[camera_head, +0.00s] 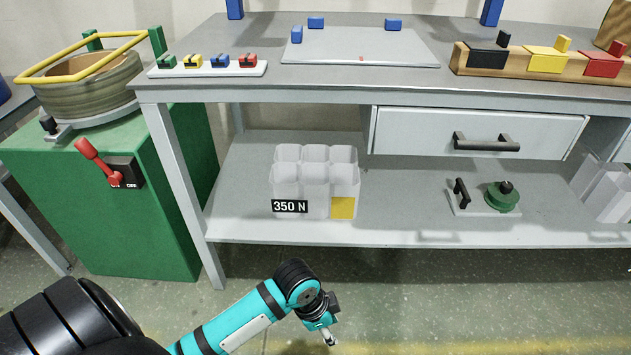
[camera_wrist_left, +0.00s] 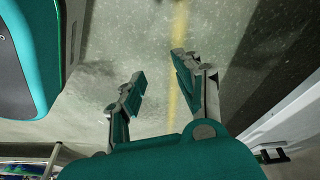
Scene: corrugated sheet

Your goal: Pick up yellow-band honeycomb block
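The honeycomb block (camera_head: 315,187) is a pale, translucent cluster of open hexagonal cells. It stands upright on the lower shelf of the grey workbench, with a black "350 N" label and a yellow patch on its front. My left gripper (camera_head: 329,336) is in front of and below the shelf, over the floor, apart from the block. In the left wrist view the left gripper (camera_wrist_left: 158,88) has its two fingers spread with nothing between them, only floor behind. My right gripper is in neither view.
The bench's lower shelf (camera_head: 410,215) also holds a green round fixture (camera_head: 502,196) to the right. A drawer (camera_head: 480,132) hangs above on the right. A green cabinet (camera_head: 130,200) with a red lever stands at left. The shelf around the block is mostly clear.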

